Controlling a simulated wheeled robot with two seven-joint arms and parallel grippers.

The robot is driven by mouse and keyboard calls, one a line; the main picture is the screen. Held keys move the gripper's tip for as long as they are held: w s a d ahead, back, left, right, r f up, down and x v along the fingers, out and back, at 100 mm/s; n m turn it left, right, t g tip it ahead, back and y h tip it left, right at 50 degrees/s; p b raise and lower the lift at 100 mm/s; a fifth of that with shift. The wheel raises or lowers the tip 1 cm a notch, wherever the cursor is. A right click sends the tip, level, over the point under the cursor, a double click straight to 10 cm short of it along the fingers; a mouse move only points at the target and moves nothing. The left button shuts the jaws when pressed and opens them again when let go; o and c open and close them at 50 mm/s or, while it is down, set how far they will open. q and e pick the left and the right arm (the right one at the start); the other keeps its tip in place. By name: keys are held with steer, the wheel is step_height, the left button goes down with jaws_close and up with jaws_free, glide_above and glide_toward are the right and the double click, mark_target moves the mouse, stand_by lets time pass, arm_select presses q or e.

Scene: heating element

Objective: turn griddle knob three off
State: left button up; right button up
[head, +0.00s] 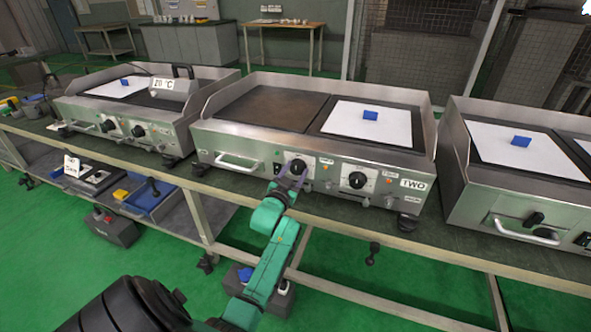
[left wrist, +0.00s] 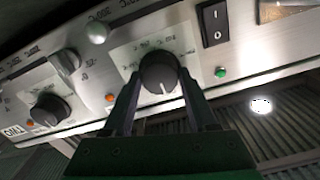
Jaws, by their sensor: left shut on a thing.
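The middle griddle (head: 250,140) is a steel unit labelled TWO, with two black knobs on its front panel. My left gripper (head: 291,172) is at its left knob (head: 297,166), reaching up from below. In the left wrist view, the fingers of my left gripper (left wrist: 160,80) are shut on either side of this round black knob (left wrist: 158,70). The knob's white mark faces the gripper in that view. The right knob (head: 357,180) of this griddle is untouched; it also shows in the left wrist view (left wrist: 50,110). My right gripper is not in view.
A black rocker switch (left wrist: 213,22) and a green lamp (left wrist: 221,72) sit beside the held knob. A drawer handle (head: 236,162) is left of it. Other griddles stand at left (head: 150,115) and right (head: 490,190). The bench edge (head: 330,210) runs below.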

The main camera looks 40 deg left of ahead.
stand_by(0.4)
arm_select(q)
steer(key=o, duration=1.4)
steer(key=shift+f, duration=0.1)
steer(key=shift+c, duration=0.2)
steer(key=p+v, duration=0.1)
steer(key=v, duration=1.3)
steer(key=shift+s+p, duration=0.3)
steer(key=shift+d, duration=0.1)
